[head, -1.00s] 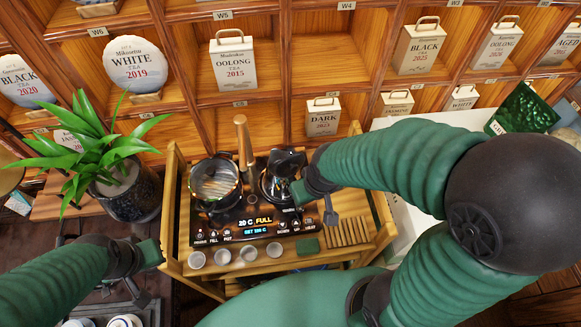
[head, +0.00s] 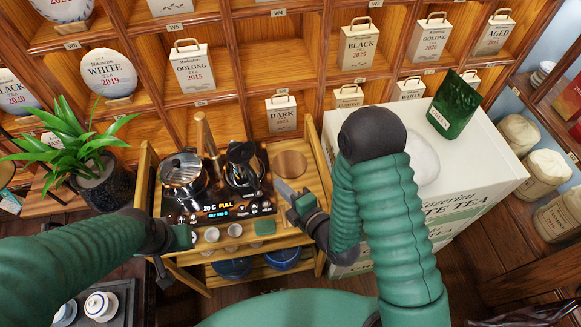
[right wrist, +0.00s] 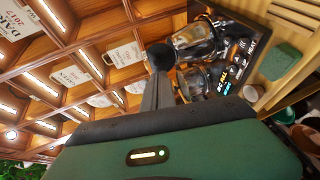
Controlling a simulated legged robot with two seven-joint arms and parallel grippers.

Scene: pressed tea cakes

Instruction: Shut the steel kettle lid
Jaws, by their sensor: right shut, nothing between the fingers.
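The steel kettle (head: 243,178) stands on the right side of the black heating panel (head: 222,211). Its dark lid (head: 241,152) appears raised and tilted above the body; the exact angle is hard to tell. My right gripper (head: 281,188) is shut and empty, to the right of the kettle and apart from it in the head view.
A glass pot (head: 183,172) stands left of the kettle, with an upright wooden handle (head: 206,134) behind. Small cups (head: 212,235) and a green pad (head: 264,228) line the front. A round wooden board (head: 290,164) lies right. A white crate (head: 455,160) stands further right.

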